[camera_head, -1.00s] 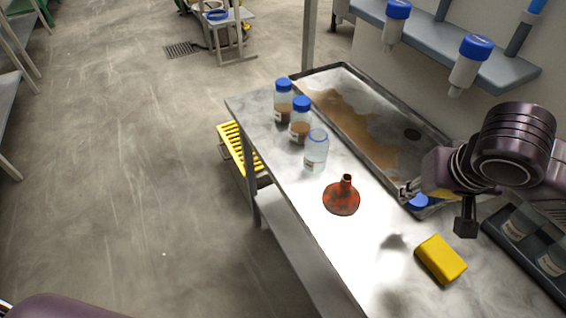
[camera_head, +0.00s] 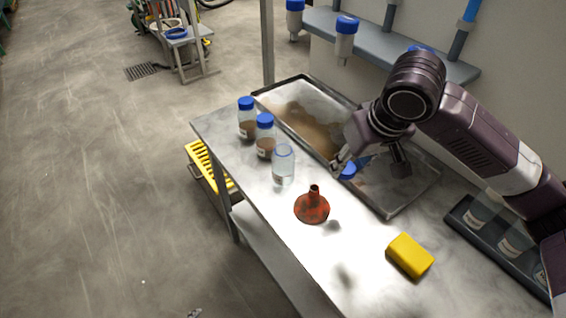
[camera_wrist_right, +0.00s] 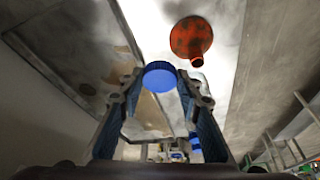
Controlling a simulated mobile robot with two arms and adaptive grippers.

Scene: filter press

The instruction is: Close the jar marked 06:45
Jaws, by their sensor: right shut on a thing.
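An open clear jar (camera_head: 283,167) stands upright on the metal table, with no lid on it. Its label is too small to read. Two jars with blue lids and brown contents, one farther (camera_head: 247,119) and one nearer (camera_head: 265,137), stand behind it in a row. My right gripper (camera_head: 340,164) is shut on a blue lid (camera_head: 348,171), above the table and to the right of the open jar. The right wrist view shows the lid (camera_wrist_right: 160,76) between the fingertips. Only a small tip, apparently of my left gripper (camera_head: 195,313), shows at the bottom edge; its jaws cannot be made out.
An orange-red funnel (camera_head: 312,208) stands in front of the open jar. A yellow block (camera_head: 410,256) lies nearer. A shallow metal tray (camera_head: 395,212) with brown residue lies behind. A dark rack (camera_head: 462,214) with clear jars is at right. Blue-capped bottles hang under the shelf (camera_head: 385,45).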

